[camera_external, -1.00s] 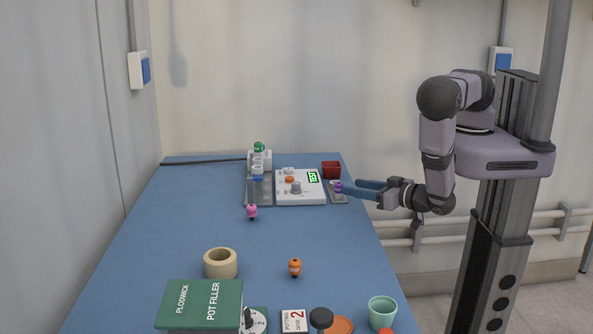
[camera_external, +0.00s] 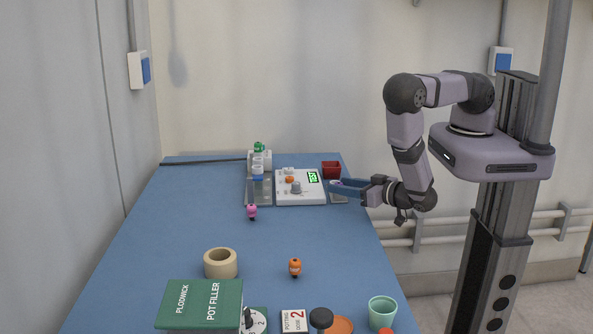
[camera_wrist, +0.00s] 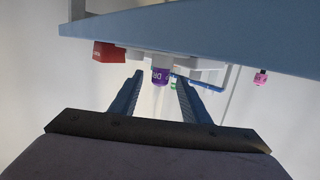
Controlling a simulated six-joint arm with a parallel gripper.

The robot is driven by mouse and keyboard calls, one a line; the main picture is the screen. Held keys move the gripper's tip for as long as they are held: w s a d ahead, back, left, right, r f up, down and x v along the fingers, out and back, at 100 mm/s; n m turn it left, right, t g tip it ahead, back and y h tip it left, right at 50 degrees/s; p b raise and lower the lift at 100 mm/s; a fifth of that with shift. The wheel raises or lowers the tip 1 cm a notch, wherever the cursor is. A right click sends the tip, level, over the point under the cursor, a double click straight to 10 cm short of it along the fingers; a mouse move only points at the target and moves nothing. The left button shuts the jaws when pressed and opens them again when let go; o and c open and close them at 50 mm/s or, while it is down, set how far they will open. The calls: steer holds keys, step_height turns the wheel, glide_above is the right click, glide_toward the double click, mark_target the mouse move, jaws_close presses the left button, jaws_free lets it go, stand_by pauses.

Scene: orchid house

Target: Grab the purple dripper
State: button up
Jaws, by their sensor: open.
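The purple dripper (camera_wrist: 160,76) shows in the wrist view between the tips of my two fingers, with "DR" lettering on its side. My gripper (camera_wrist: 160,82) is open, one finger on each side of it, and I see no contact. In the external view my gripper (camera_external: 333,186) reaches left over the table's right edge, at the small grey tray (camera_external: 339,198). There the blue fingers hide the dripper.
A white device with a green display (camera_external: 300,198) stands just left of the tray. A red box (camera_external: 331,170) is behind it. A pink dripper (camera_external: 252,212) and an orange one (camera_external: 295,267) stand apart on the blue table (camera_external: 180,230). The table's middle is mostly clear.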

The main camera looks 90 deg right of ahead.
jaws_close()
steer(key=shift+r, duration=0.15)
step_height(320, 180, up, 10)
stand_by(1.0)
